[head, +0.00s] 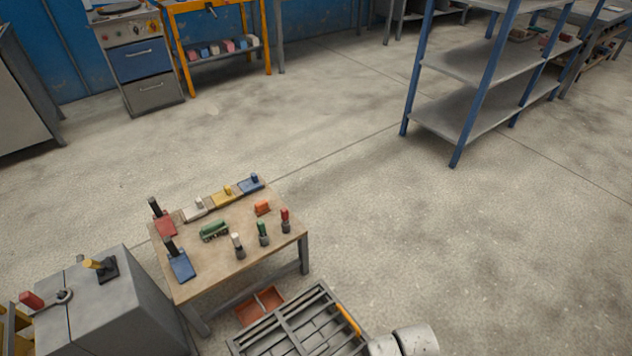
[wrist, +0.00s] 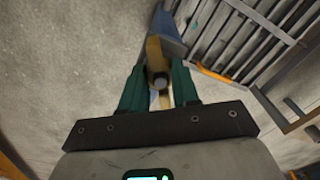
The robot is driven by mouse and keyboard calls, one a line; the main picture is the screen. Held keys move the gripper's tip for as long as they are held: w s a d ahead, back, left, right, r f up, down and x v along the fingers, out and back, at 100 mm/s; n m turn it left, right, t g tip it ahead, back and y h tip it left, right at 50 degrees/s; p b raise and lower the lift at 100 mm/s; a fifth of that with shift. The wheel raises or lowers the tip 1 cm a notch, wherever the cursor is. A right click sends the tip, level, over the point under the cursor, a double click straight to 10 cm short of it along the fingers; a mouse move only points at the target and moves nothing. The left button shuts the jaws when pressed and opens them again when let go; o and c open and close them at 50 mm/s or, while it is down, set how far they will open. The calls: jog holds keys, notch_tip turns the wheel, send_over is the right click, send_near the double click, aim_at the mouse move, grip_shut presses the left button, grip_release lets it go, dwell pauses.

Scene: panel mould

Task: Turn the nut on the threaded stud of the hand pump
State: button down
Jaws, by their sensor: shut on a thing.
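In the wrist view my gripper (wrist: 159,84), with two dark green fingers, is shut around a small grey round piece (wrist: 160,81). It looks like the nut or the end of the stud; I cannot tell the two apart, and no thread shows. A tan-yellow part (wrist: 154,52) runs behind it and shows again just below it between the fingers. A blue-grey part (wrist: 168,28) lies beyond; whether these belong to the hand pump is unclear. The fingers hide the sides of the held piece. The gripper is not visible in the head view.
A slatted grey frame (head: 290,332) with an orange strip (head: 348,319) lies at the bottom; the strip also shows in the wrist view (wrist: 212,73). A small table (head: 232,252) carries several tools. A grey cabinet (head: 130,305) stands left.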

jog(key=shift+s+d+f, duration=0.1)
jog(key=shift+d, duration=0.25)
jog(key=shift+m+p, duration=0.4)
jog(key=shift+m, duration=1.4)
jog(key=c, duration=0.7)
grip_release()
jog(key=shift+w, duration=0.2)
jog(key=shift+a, duration=0.1)
